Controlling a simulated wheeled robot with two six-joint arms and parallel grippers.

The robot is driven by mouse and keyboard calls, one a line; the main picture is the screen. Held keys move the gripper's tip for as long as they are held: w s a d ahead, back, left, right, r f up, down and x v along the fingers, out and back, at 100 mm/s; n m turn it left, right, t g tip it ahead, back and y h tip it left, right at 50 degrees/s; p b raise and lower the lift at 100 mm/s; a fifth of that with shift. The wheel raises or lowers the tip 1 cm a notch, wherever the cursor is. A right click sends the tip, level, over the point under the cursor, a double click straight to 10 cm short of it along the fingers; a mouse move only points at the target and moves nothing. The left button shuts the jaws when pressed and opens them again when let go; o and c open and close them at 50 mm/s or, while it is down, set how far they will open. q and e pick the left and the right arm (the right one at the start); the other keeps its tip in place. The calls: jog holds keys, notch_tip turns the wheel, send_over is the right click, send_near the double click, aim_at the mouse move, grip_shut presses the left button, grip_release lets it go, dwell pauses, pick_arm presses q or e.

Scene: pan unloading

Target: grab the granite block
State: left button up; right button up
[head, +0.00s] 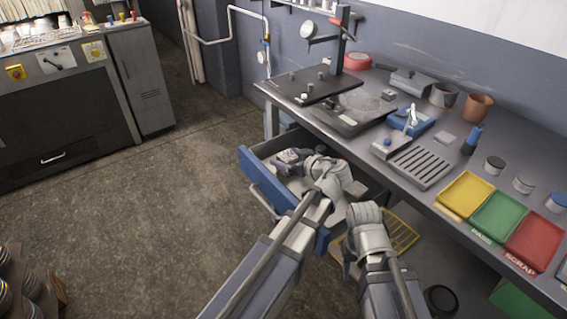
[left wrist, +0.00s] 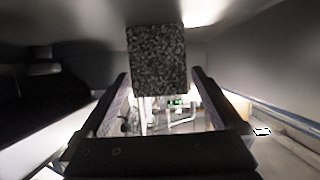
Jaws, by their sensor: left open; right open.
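The granite block (left wrist: 157,60) is a dark, speckled block in the left wrist view, in line with the gap between the fingers of my left gripper (left wrist: 161,82). The fingers are spread to either side of it, and I see no clear contact. In the head view my left gripper (head: 284,162) is inside the open blue-fronted drawer (head: 262,180). The block cannot be made out there. My right gripper (head: 347,262) is open below its wrist, to the right of the drawer front, and its fingers are mostly hidden.
The workbench (head: 450,150) above the drawer holds a black stand (head: 305,85), a slotted grey plate (head: 420,167) and yellow (head: 466,195), green (head: 498,217) and red (head: 534,240) trays. A yellow wire rack (head: 402,235) is beneath the bench.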

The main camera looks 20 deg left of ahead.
pick_arm(q)
grip_shut()
dwell(0.7)
